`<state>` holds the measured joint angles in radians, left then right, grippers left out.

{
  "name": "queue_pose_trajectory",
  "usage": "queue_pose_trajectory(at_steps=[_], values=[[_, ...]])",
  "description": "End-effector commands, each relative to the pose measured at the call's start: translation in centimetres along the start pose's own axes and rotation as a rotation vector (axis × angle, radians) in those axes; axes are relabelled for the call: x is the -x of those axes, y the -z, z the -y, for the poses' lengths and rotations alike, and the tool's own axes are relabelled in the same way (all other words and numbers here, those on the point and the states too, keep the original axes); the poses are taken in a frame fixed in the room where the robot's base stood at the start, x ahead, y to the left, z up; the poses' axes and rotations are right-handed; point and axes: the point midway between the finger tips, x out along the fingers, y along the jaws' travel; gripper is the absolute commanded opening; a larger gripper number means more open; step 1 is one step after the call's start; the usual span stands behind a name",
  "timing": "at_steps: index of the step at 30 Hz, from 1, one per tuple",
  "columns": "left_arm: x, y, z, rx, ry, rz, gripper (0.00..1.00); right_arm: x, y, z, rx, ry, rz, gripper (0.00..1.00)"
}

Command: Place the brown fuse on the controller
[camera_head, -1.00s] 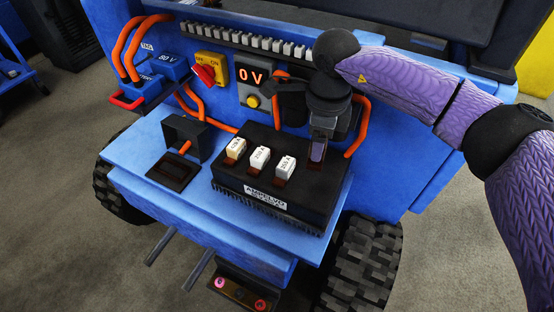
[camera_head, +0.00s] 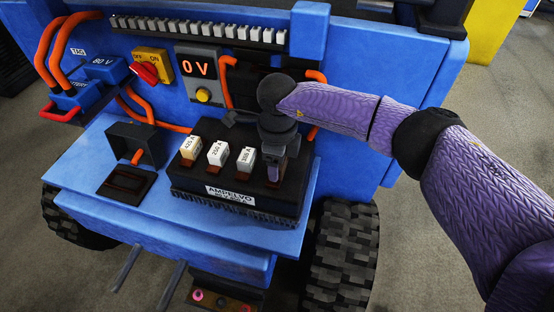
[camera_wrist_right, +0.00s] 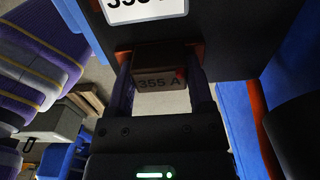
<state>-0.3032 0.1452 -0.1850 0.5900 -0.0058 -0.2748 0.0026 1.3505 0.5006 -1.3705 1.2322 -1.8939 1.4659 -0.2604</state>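The controller (camera_head: 235,190) is a black finned box with a white name label, sitting on the blue ledge of the machine. Three white-topped fuses stand in a row on it: 425 A (camera_head: 191,147), 250 A (camera_head: 218,153) and 300 A (camera_head: 246,158). My right gripper (camera_head: 274,170) points down at the right end of this row. In the right wrist view, the brown fuse (camera_wrist_right: 158,78), marked 355 A, sits between the fingers of my right gripper (camera_wrist_right: 160,88), close against the black box. Whether it is fully seated is hidden. My left gripper is out of view.
Behind the controller are a voltage display reading 0 V (camera_head: 196,67), a red rotary switch (camera_head: 145,72) and orange cables (camera_head: 42,50). A black holder (camera_head: 133,146) stands left of the controller. The ledge's front strip (camera_head: 215,215) is bare.

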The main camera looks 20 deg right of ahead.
Motion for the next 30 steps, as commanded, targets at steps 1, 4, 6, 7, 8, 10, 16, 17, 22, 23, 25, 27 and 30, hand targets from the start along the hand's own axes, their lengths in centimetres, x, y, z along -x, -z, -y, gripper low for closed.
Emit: queue_pose_trajectory(at_steps=[1, 4, 6, 7, 8, 10, 16, 17, 22, 23, 25, 27, 30], values=[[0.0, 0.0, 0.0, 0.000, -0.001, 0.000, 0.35, 0.0, 0.0, 0.0, 0.000, 0.000, 0.000, 0.76], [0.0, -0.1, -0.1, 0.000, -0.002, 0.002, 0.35, 0.0, 0.0, 0.0, 0.000, 0.000, 0.000, 0.97], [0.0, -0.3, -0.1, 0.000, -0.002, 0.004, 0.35, 0.0, 0.0, 0.0, 0.000, 0.000, 0.000, 1.00], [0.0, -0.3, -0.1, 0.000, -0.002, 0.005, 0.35, 0.0, 0.0, 0.0, 0.000, 0.000, 0.000, 1.00], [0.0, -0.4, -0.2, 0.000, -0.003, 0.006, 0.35, 0.0, 0.0, 0.0, 0.000, 0.000, 0.000, 1.00], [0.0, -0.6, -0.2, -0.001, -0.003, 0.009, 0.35, 0.0, 0.0, 0.0, 0.000, 0.000, 0.000, 1.00], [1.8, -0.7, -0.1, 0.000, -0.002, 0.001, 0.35, 3.4, 0.0, 0.0, 0.001, 0.005, 0.004, 1.00], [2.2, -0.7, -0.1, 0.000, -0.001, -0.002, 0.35, 4.4, -0.1, 0.0, 0.001, 0.005, 0.005, 1.00], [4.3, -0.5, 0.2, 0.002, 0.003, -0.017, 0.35, 9.3, -0.1, 0.0, 0.001, 0.005, 0.005, 1.00], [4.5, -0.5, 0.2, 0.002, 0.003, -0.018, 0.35, 9.9, -0.1, 0.0, 0.001, 0.005, 0.004, 1.00], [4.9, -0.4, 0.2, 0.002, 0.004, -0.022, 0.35, 11.2, 0.0, 0.0, 0.001, 0.004, 0.003, 1.00], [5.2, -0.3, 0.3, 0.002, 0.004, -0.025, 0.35, 12.0, 0.0, 0.0, 0.001, 0.003, 0.002, 1.00], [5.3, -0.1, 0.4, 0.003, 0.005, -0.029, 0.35, 12.4, 0.0, 0.0, 0.001, 0.000, 0.001, 1.00]])
